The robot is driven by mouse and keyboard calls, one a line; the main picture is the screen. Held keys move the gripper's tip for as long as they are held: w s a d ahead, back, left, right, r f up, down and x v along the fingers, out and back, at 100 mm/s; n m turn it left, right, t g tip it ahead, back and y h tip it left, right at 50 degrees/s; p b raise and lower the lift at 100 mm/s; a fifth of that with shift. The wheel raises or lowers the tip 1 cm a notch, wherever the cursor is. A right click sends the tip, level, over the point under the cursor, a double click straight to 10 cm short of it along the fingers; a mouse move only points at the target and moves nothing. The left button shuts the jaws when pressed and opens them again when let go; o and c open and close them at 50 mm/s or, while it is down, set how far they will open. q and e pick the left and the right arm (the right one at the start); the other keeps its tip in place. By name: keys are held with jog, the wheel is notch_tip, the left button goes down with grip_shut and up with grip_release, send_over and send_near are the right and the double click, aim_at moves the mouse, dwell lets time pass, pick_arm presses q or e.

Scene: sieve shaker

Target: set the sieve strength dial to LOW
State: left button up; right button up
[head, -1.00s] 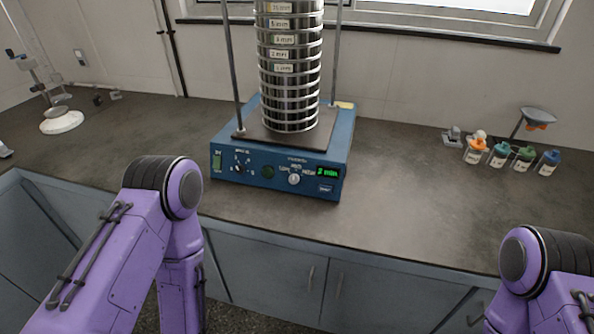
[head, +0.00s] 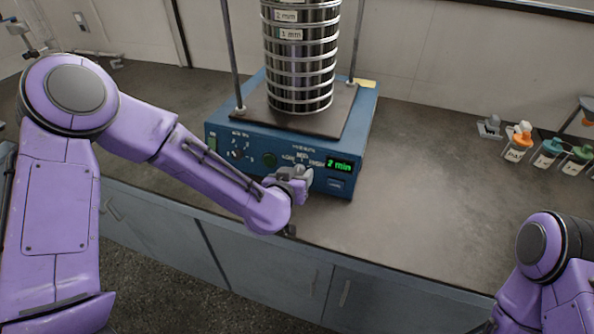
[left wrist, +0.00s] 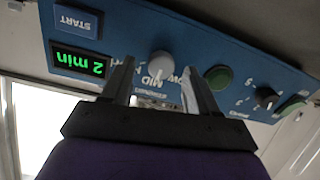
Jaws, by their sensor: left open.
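The blue sieve shaker base (head: 222,150) stands on the bench with a stack of steel sieves on it. Its pale strength dial (left wrist: 161,63) shows in the left wrist view, with the MID lettering beside it and LOW and HIGH partly covered by my fingers. Where the dial's pointer stands is too small to tell. My left gripper (left wrist: 157,68) is open, its two fingers on either side of the dial in that view; contact cannot be told. In the head view my left gripper (head: 293,178) is at the panel front and hides most of the dial. My right gripper is out of view.
The green display (head: 340,164) reads 2 min, right of the dial, with a START button (left wrist: 77,20) near it. A green round button (left wrist: 218,77) and a black knob (left wrist: 266,98) are on the other side. Small bottles (head: 548,152) stand far right; the bench between is clear.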

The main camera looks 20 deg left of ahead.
pick_arm(q)
jog(key=shift+x, duration=0.9)
jog(key=c, duration=1)
jog(key=shift+c, duration=0.2)
jog(key=shift+n, duration=0.3)
jog(key=n, duration=0.2)
jog(key=shift+n, duration=0.4)
jog(key=n, duration=0.2)
jog(key=shift+a+n+b, duration=0.1)
jog(key=shift+n+b, duration=0.2)
jog(key=n+b, duration=0.1)
jog(key=n, duration=0.4)
jog(key=shift+h, duration=0.4)
jog(key=shift+n+b, duration=0.3)
jog(key=shift+n, duration=0.1)
